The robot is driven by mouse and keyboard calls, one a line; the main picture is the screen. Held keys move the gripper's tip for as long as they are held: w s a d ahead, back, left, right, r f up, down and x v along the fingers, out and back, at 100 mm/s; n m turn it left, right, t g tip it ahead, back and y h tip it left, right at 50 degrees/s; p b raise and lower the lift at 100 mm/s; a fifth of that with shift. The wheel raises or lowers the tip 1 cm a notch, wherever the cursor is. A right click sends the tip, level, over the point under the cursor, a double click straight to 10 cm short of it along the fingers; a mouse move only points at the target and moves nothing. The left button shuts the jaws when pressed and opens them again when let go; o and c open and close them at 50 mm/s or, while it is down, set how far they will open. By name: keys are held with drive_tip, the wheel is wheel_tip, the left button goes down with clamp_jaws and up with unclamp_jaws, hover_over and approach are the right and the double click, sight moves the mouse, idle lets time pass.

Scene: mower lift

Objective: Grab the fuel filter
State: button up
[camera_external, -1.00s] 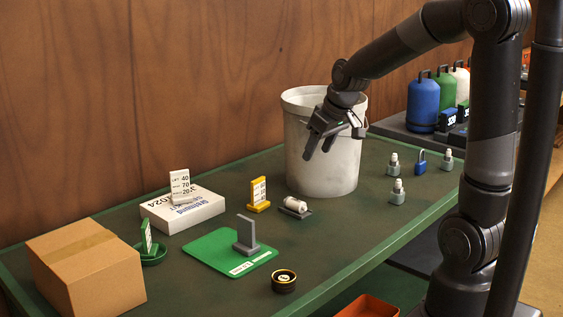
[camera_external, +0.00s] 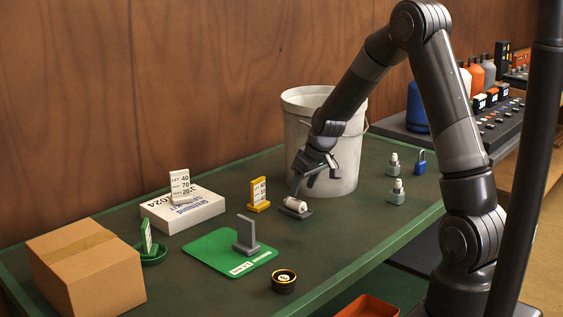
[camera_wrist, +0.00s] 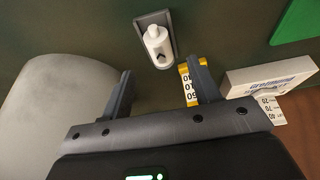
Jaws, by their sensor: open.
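The fuel filter appears to be the small white cylinder (camera_external: 296,204) with a narrow end, lying in a dark grey holder (camera_external: 301,214) on the green bench. In the wrist view the white cylinder (camera_wrist: 156,42) lies in its holder (camera_wrist: 168,18), with a dark arrow mark on its side. My gripper (camera_external: 314,181) is open and empty, reaching down just above and behind the cylinder. In the wrist view the cylinder is beyond the fingertips (camera_wrist: 161,70), roughly in line with the gap between them. Touching is not visible.
A white bucket (camera_external: 346,150) stands close behind my gripper. A yellow tag stand (camera_external: 259,194) is just left of the filter. A green mat with a grey bracket (camera_external: 246,235) and a black-and-gold cap (camera_external: 284,281) lie nearer. Small white-topped parts (camera_external: 397,191) stand to the right.

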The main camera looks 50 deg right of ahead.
sight(297, 200)
drive_tip(key=shift+x, duration=2.85)
drive_tip(key=shift+c, duration=0.6)
drive_tip(key=c, duration=0.9)
drive_tip(key=shift+c, duration=0.2)
drive_tip(key=shift+r, duration=0.15)
